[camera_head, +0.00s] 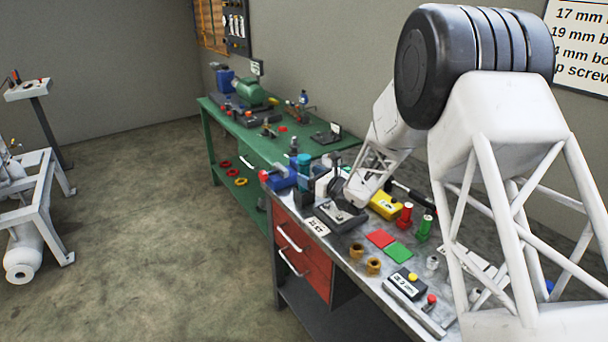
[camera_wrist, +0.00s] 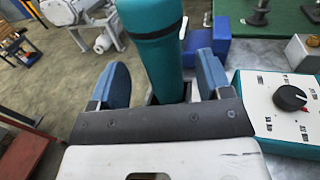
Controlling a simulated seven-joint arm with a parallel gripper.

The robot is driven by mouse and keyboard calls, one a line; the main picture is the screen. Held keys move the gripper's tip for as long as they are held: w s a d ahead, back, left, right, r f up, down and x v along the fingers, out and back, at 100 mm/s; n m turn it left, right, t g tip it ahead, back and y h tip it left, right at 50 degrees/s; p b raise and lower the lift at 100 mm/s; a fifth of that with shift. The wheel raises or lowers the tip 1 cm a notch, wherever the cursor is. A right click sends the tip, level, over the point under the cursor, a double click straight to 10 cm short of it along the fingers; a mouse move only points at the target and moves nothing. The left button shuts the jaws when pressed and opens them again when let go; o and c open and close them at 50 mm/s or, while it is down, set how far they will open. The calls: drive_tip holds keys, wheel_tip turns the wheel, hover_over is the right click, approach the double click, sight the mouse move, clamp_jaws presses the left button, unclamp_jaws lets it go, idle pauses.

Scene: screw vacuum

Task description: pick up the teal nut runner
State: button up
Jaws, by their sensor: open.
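The teal nut runner (camera_wrist: 152,50) stands upright as a teal cylinder with a dark band in the wrist view. In the head view its teal body (camera_head: 304,170) shows at the far left end of the grey bench. My gripper (camera_wrist: 160,74) is open, with one blue finger pad on each side of the nut runner. A gap shows at the left pad; whether the right pad touches it, I cannot tell. The lower part of the nut runner is hidden behind my gripper's dark body.
A control box (camera_wrist: 290,112) with a black dial sits close to the right of my gripper. A blue block (camera_wrist: 207,49) is behind the right finger.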

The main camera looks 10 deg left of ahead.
sight(300, 170)
drive_tip(key=shift+x, duration=2.5)
drive_tip(key=shift+d+r, duration=0.1)
